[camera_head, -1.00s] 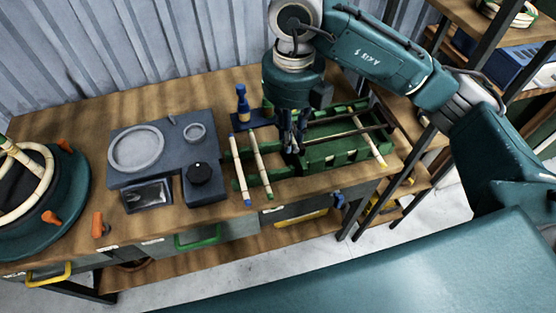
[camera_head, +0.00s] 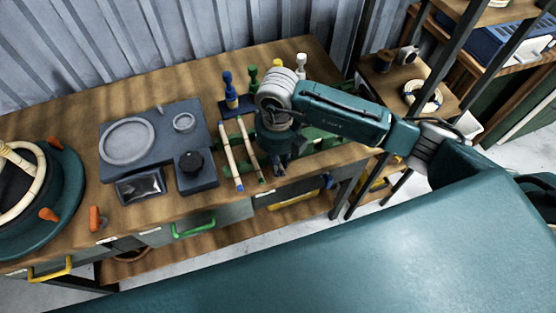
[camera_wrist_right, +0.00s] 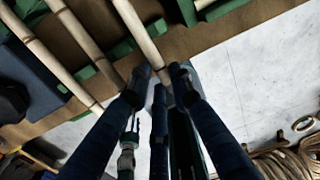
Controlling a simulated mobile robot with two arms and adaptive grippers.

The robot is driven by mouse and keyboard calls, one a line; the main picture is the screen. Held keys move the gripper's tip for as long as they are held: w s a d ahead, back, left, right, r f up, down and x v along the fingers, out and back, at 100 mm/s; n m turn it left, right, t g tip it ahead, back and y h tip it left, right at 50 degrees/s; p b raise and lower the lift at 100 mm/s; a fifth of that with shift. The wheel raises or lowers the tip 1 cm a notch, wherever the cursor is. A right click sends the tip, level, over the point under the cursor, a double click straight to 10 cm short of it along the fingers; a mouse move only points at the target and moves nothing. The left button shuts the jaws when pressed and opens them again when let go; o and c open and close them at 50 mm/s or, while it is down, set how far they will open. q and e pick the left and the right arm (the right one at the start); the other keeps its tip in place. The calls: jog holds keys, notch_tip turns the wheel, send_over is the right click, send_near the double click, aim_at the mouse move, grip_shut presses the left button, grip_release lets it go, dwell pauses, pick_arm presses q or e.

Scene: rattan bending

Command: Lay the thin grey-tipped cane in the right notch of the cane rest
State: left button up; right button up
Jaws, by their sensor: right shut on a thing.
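My right gripper (camera_head: 280,166) hangs over the bench's front edge, to the right of the blue-tipped and green-tipped canes. In the right wrist view its fingers (camera_wrist_right: 159,78) are shut on a pale, thin cane (camera_wrist_right: 138,32), near its front end. The fingers cover that end, so I cannot see its tip colour. The held cane passes over green parts of the cane rest (camera_wrist_right: 120,48), to the right of the other two canes. I cannot tell whether it touches the notch. My left gripper is not in view.
The blue-tipped cane (camera_head: 231,157) and green-tipped cane (camera_head: 250,150) lie side by side. A grey fixture block (camera_head: 111,177) stands left of them. Blue, green and pale bottle-shaped pegs (camera_head: 230,90) stand behind. A green crate (camera_head: 318,140) is partly hidden by my arm.

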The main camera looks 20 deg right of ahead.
jog(key=shift+f, duration=0.2)
jog(key=o, duration=0.9)
jog(key=shift+r, duration=0.1)
jog(key=shift+r, duration=0.6)
notch_tip(320, 180, up, 11)
jog(key=b, duration=0.3)
